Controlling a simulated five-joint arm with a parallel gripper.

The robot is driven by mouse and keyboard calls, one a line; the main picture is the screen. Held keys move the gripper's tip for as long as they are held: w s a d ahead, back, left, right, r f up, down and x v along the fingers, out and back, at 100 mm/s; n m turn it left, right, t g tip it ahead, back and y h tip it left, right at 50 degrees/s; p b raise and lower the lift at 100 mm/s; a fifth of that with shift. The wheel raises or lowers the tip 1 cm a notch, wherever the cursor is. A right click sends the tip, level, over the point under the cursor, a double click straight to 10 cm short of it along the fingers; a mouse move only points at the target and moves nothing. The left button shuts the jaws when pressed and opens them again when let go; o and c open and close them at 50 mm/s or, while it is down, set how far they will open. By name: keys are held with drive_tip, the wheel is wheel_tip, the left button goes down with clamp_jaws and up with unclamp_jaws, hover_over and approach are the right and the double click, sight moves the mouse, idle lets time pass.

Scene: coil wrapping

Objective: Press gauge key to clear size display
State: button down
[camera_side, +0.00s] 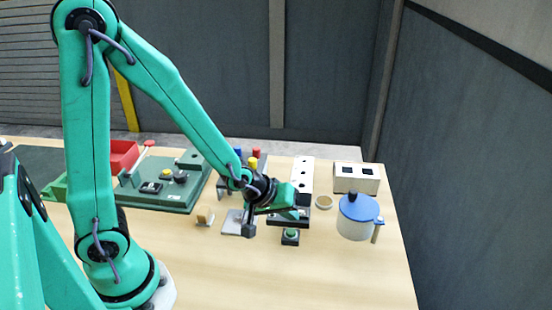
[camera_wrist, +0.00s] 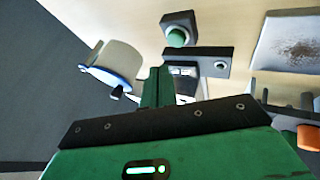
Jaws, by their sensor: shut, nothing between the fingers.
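A round green key (camera_wrist: 178,37) sits on a small dark block at the top centre of the wrist view. In the side view the green key (camera_side: 291,232) is low on the table, beneath my gripper. A dark bar with a round hole (camera_wrist: 218,63) lies beside the key block. A small pale panel (camera_wrist: 184,72), perhaps the display, shows partly behind my fingers; no reading is legible. My gripper (camera_wrist: 157,72) is shut and empty, its green fingers together. In the wrist view the fingertips appear apart from the key, below and left of it.
A white pot with a blue lid (camera_side: 357,222) stands to the right. A grey plate (camera_side: 235,224) lies left; a green board (camera_side: 155,200) is farther left. The front table is clear.

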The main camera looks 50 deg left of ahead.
sight(286, 235)
drive_tip(key=shift+r, duration=1.35)
drive_tip(key=shift+r, duration=0.1)
drive_tip(key=s+a+r+m+g, duration=0.1)
drive_tip(key=s+a+r+m, duration=0.2)
drive_tip(key=s+r, duration=0.4)
drive_tip(key=s+a+r+m+y, duration=0.1)
drive_tip(key=s+a+r+m, duration=0.2)
drive_tip(key=s+r, duration=0.4)
drive_tip(key=shift+s+r+m+g, duration=0.4)
drive_tip(key=shift+r+m, duration=0.15)
drive_tip(key=shift+m, duration=0.35)
idle(0.5)
